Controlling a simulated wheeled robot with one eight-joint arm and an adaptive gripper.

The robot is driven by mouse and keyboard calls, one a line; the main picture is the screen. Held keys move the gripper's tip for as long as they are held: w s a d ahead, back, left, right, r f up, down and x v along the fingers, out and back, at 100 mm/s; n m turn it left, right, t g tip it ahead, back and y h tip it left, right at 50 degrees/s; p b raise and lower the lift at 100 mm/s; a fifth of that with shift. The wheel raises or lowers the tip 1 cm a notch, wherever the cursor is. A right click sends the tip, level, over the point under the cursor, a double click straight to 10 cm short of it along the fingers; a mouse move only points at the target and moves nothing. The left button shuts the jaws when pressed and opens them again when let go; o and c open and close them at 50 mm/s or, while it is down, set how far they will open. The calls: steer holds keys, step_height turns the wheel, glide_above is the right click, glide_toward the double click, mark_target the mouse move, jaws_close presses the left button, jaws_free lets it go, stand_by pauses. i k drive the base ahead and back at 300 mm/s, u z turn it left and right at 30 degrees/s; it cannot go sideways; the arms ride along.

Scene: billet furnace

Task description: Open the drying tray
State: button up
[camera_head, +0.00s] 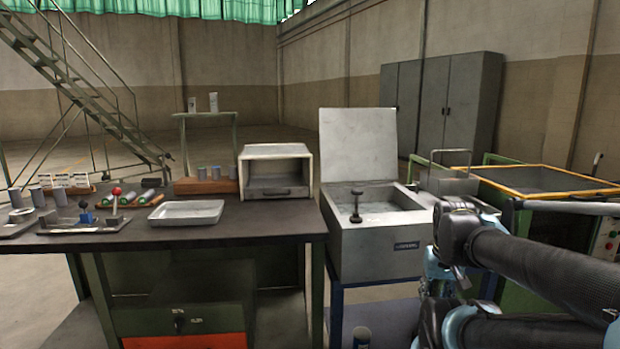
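A cream box-shaped unit (275,152) stands at the back right of the dark workbench. Its front has a recess with a grey drawer-like tray front (277,192) low in it, with a dark handle. The tray front looks pushed in, within the box. No label shows, so I cannot confirm that this is the drying tray. A shallow grey metal tray (187,220) lies loose on the bench to its left. My arm is at the right, well apart from both. What looks like my gripper (459,278) is partly hidden among dark arm links, and its fingers are not clear.
A grey tank (375,256) with a raised lid stands between the bench (270,223) and my arm. Several cylinders, a fixture with a red knob (116,191) and a small rack crowd the bench's left and back.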

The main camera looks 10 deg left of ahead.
mark_target(269, 190)
steer(key=z, duration=2.3)
steer(key=k, duration=1.85)
steer(key=u, duration=2.45)
